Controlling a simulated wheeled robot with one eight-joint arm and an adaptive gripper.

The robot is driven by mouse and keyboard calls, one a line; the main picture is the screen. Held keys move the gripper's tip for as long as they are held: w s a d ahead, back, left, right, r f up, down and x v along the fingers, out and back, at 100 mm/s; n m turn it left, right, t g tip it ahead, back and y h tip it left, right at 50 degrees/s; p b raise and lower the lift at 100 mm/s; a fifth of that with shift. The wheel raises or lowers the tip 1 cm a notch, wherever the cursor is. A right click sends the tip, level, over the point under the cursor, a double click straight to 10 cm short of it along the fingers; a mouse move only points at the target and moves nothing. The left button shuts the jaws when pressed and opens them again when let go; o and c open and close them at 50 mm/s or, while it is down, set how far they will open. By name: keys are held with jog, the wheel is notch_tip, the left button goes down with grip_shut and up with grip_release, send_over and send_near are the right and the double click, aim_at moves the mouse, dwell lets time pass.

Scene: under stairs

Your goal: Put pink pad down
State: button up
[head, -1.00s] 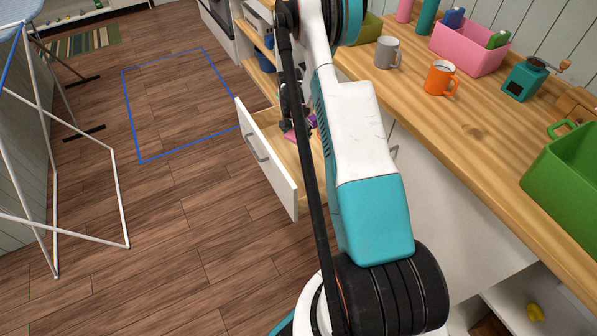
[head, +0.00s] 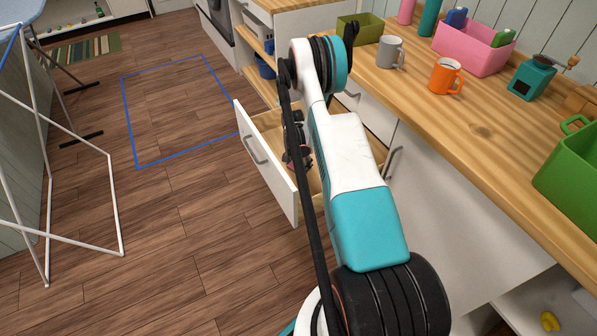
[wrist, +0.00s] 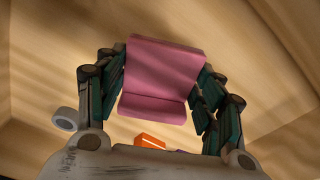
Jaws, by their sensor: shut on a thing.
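The pink pad (wrist: 164,70) sits between the two fingers of my gripper (wrist: 165,84) in the wrist view, and the gripper is shut on it. My arm and the drawer front hide most of the pad there. I cannot tell whether the pad touches the drawer floor.
A small orange thing (wrist: 150,141) lies near the pad in the wrist view. The wooden counter (head: 470,130) holds a grey mug (head: 390,52), an orange mug (head: 445,77), a pink bin (head: 470,50) and a green bin (head: 575,180). A white drying rack (head: 85,245) stands left; floor between is clear.

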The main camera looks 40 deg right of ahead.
aim_at(298, 165)
jog(key=shift+f+b, duration=0.65)
jog(key=shift+f, duration=1.3)
jog(key=shift+f, duration=0.1)
jog(key=o, duration=1.1)
jog(key=r+p, duration=0.1)
jog(key=r, duration=0.3)
jog(key=a+r+p, duration=0.1)
jog(key=r, duration=0.3)
jog(key=r+p, duration=0.2)
jog(key=r, duration=0.2)
jog(key=shift+s+a+r, duration=0.1)
jog(key=shift+s+a, duration=0.05)
jog(key=shift+a, duration=0.1)
